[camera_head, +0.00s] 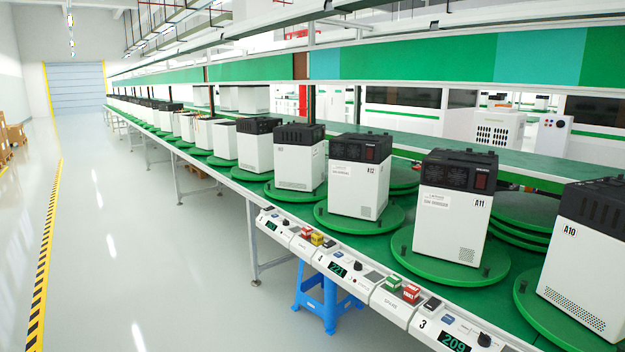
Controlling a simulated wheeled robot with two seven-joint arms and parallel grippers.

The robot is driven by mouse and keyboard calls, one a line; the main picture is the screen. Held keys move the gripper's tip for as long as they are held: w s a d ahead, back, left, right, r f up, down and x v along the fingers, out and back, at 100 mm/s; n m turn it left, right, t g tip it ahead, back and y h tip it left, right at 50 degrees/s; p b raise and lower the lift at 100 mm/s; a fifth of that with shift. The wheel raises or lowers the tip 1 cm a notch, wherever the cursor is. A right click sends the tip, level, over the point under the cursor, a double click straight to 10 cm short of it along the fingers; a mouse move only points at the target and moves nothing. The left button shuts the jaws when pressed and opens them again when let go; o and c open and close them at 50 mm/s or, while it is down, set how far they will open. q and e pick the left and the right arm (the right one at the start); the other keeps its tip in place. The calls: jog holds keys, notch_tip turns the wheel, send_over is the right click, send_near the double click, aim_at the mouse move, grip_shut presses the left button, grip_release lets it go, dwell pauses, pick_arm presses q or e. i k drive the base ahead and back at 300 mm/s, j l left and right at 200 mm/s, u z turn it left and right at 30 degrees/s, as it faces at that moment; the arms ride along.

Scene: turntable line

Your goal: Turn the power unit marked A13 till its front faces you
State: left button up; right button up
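Power units with white bodies and black tops stand on green round turntables along the line. The labels A10 (570,231), A11 (446,217) and A12 (352,190) can be read. The unit to the left of A12 (293,166) stands on its own turntable (290,194); its place in the row suggests A13, but its label is too small to read. It shows a broad white side towards me and a narrower side to the right. I cannot tell which side is its front. Neither of my grippers is in view.
The green-topped line (235,178) runs from lower right to far left. Control panels with displays and buttons (345,268) line its near edge. A blue stool (325,300) stands below. The grey floor (150,250) at left is clear, with a yellow-black stripe (45,250).

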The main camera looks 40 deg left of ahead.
aim_at(322, 193)
jog(key=i+j, duration=0.2)
jog(key=j, duration=0.15)
jog(key=i+j, duration=0.2)
jog(key=j, duration=0.15)
jog(key=i+j+z, duration=0.1)
jog(key=j, duration=0.3)
jog(key=i, duration=0.05)
